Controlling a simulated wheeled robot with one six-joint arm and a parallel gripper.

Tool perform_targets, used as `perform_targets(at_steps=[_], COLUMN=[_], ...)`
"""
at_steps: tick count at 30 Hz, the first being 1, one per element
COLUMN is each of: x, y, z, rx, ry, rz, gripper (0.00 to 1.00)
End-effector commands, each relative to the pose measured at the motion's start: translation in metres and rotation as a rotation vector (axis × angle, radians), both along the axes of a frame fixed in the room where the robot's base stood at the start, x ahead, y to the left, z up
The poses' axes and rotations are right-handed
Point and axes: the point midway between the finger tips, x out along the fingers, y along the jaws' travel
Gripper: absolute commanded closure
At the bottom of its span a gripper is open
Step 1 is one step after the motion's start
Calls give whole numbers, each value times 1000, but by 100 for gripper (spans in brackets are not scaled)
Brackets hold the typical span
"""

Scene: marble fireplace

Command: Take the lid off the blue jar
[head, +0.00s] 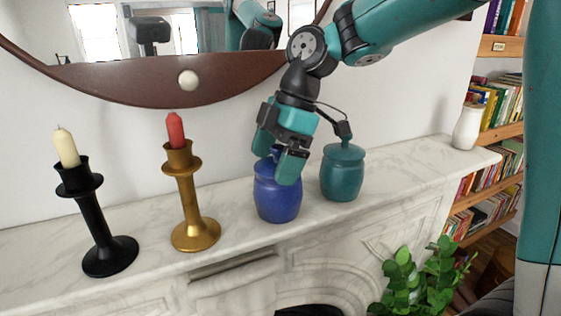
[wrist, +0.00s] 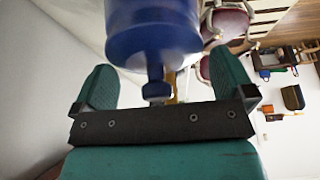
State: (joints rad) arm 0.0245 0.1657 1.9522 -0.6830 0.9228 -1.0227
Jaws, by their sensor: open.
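The blue jar (head: 277,198) stands upright on the white marble mantel, between the gold candlestick and the teal jar. Its lid is on and mostly hidden behind my gripper in the head view. My gripper (head: 279,160) is at the top of the blue jar, pointing down, with its fingers around the lid. In the wrist view the blue jar (wrist: 150,25) fills the top middle, and the lid's knob (wrist: 156,91) lies between the two fingers of my gripper (wrist: 168,88). The fingers are open, with a gap on each side of the knob.
A teal lidded jar (head: 342,173) stands close to the right of the blue jar. A gold candlestick (head: 188,205) with a red candle and a black candlestick (head: 101,230) stand to the left. A white vase (head: 467,127) is at the far right end. The mantel between is clear.

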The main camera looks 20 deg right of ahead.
Motion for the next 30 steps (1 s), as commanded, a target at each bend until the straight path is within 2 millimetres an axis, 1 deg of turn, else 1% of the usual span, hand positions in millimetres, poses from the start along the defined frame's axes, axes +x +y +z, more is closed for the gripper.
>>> perform_targets(at_steps=[3, 4, 5, 6, 8, 9, 17, 22, 26, 29, 30], x=[0, 0, 0, 0, 0, 0, 0, 1, 1, 1, 1], y=[0, 0, 0, 0, 0, 0, 0, 0, -1, -1, -1], z=[0, 0, 0, 0, 0, 0, 1, 10, 28, 52, 63], rx=[0, 0, 0, 0, 0, 0, 1, 2, 1, 2, 0], ry=[0, 0, 0, 0, 0, 0, 0, -1, -5, -6, -8], rz=[0, 0, 0, 0, 0, -1, 0, -2, -1, 0, 0], gripper=[0, 5, 12, 21, 34, 40, 40, 40, 40, 40, 40])
